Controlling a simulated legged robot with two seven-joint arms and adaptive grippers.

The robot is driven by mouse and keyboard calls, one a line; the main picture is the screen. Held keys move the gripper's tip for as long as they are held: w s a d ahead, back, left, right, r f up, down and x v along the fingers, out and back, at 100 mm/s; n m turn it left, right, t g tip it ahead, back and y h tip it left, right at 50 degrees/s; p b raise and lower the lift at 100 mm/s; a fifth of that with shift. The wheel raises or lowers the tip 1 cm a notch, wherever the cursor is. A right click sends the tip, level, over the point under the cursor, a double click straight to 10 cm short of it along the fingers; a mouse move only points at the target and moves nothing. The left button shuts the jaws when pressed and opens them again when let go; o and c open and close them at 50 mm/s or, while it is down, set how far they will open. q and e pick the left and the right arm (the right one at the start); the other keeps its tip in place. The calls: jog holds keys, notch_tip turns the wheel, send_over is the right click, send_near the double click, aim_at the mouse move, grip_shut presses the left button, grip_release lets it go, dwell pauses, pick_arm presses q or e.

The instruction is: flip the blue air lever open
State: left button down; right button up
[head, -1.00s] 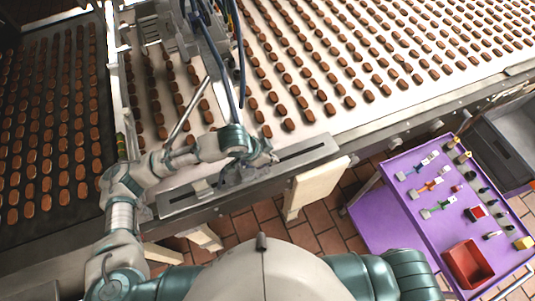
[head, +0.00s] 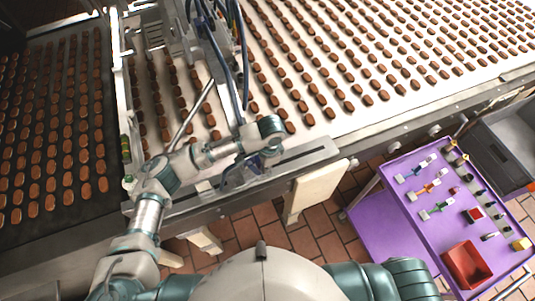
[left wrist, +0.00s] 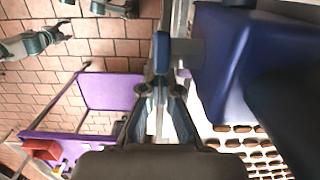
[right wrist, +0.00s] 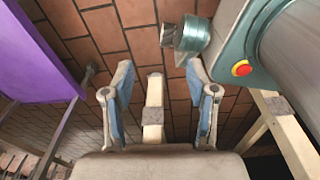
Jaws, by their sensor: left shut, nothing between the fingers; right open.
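A blue bar with a short grey-blue cylinder at its side, which looks like the blue air lever (left wrist: 162,52), stands upright in the left wrist view, just beyond my left fingertips. Whether they touch it is unclear. My left gripper (left wrist: 161,88) is shut and empty. In the head view my left gripper (head: 232,180) hangs over the conveyor's front rail, where the wrist and blue parts crowd together and hide the lever. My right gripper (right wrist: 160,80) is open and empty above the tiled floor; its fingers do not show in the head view.
A large dark blue body (left wrist: 225,65) fills the right of the left wrist view, close to the gripper. Blue hoses (head: 240,60) hang over the conveyor (head: 330,125) with its rows of brown sweets. A purple cart (head: 385,225) stands at the right.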

jog(key=shift+s+a+r, duration=0.1)
jog(key=shift+s+a, duration=0.05)
jog(key=shift+s, duration=0.05)
dwell(1.1)
